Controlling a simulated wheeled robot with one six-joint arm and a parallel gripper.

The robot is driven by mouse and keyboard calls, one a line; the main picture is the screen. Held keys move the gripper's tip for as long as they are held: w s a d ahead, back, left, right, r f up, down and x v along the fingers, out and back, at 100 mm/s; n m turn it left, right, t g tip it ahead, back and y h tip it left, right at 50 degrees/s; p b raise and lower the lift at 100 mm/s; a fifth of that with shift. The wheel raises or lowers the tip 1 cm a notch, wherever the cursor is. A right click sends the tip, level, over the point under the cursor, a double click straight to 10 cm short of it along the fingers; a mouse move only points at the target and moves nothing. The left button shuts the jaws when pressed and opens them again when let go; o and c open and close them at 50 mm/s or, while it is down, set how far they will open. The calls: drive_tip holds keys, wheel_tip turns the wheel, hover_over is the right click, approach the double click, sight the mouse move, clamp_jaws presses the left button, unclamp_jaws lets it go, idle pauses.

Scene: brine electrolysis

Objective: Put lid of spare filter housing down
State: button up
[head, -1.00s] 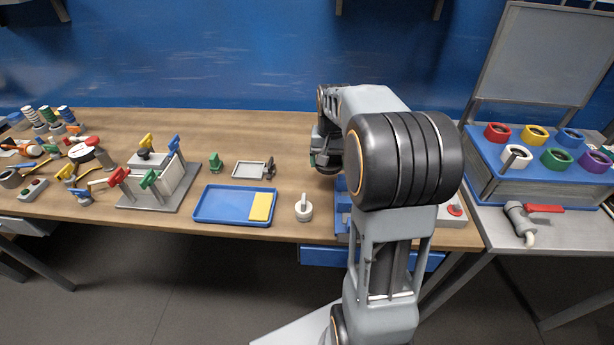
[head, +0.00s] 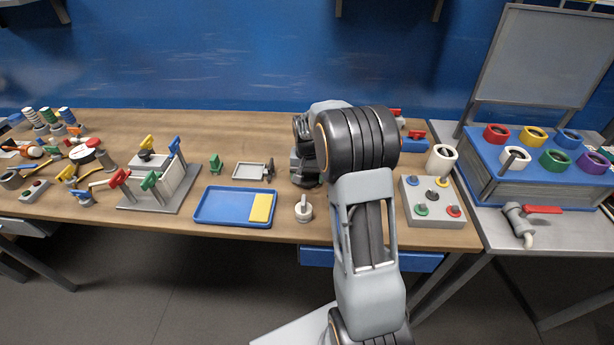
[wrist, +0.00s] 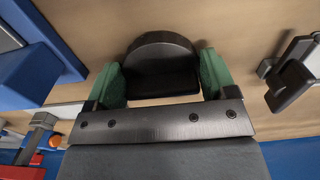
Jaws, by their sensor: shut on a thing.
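My gripper (wrist: 160,85) is shut on a black, round-topped piece (wrist: 160,52), which I take to be the lid of the spare filter housing. Its green finger pads press on both sides of the piece. Brown tabletop shows around the piece in the wrist view; I cannot tell whether it touches the table. In the head view my gripper (head: 306,178) is low over the bench, right of the grey tray, with the lid mostly lost against its dark parts. I cannot make out the housing body.
A grey tray with a dark clamp (head: 250,170) lies left of my gripper. A button box (head: 430,203) and white cylinder (head: 441,158) stand right of my arm.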

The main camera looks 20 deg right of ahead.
sight(307, 178)
drive_tip(key=shift+f, duration=0.2)
drive_tip(key=o, duration=1)
drive_tip(key=shift+o, duration=0.2)
wheel_tip(307, 178, up, 12)
drive_tip(key=s+a+n+t, duration=0.1)
drive_tip(key=s+a+n, duration=0.2)
drive_tip(key=s, duration=0.8)
drive_tip(key=s+a+n+t, duration=0.2)
drive_tip(key=s+a+n, duration=0.1)
drive_tip(key=s+a, duration=0.5)
drive_tip(key=s, duration=0.2)
drive_tip(key=shift+s, duration=0.35)
